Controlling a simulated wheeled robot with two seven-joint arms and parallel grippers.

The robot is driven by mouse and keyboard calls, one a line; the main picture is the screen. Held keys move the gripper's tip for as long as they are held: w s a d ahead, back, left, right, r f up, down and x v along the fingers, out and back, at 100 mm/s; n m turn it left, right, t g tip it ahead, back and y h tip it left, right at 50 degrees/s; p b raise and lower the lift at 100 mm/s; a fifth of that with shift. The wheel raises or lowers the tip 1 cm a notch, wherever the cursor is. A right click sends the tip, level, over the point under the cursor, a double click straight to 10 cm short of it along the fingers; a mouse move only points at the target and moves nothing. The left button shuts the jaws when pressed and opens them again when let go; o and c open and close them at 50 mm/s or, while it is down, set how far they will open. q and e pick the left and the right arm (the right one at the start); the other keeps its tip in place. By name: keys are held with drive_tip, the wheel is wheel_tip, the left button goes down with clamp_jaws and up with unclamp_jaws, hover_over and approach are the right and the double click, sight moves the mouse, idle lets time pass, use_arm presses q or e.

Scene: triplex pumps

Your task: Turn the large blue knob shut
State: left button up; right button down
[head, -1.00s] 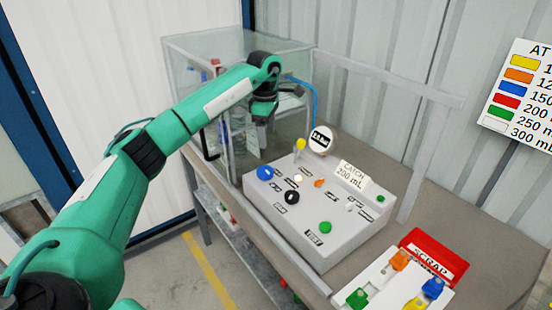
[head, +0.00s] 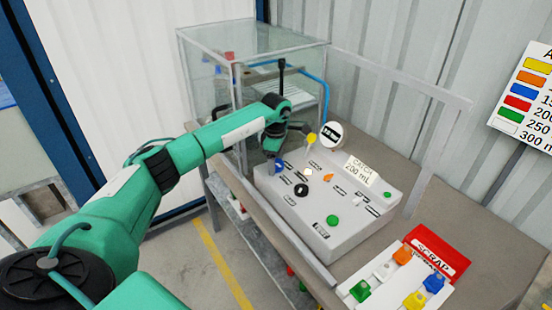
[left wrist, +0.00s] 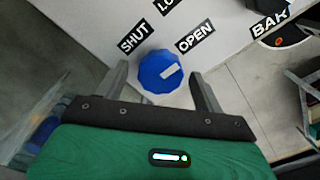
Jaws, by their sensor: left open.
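The large blue knob (left wrist: 155,78) sits on the grey panel box (head: 325,225), at the box's left end in the head view (head: 279,168). A white mark on the knob points up and right in the left wrist view, more towards the OPEN label (left wrist: 194,38) than the SHUT label (left wrist: 134,37). My left gripper (left wrist: 158,72) is open, with one finger on either side of the knob. Gaps show beside the knob, so I see no grip. In the head view my left gripper (head: 274,155) is at the knob and partly hides it. My right gripper is out of view.
A round gauge (head: 331,134) stands behind. A glass tank (head: 205,45) is at the back left.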

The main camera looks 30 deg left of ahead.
use_arm(q)
drive_tip(key=c, duration=1)
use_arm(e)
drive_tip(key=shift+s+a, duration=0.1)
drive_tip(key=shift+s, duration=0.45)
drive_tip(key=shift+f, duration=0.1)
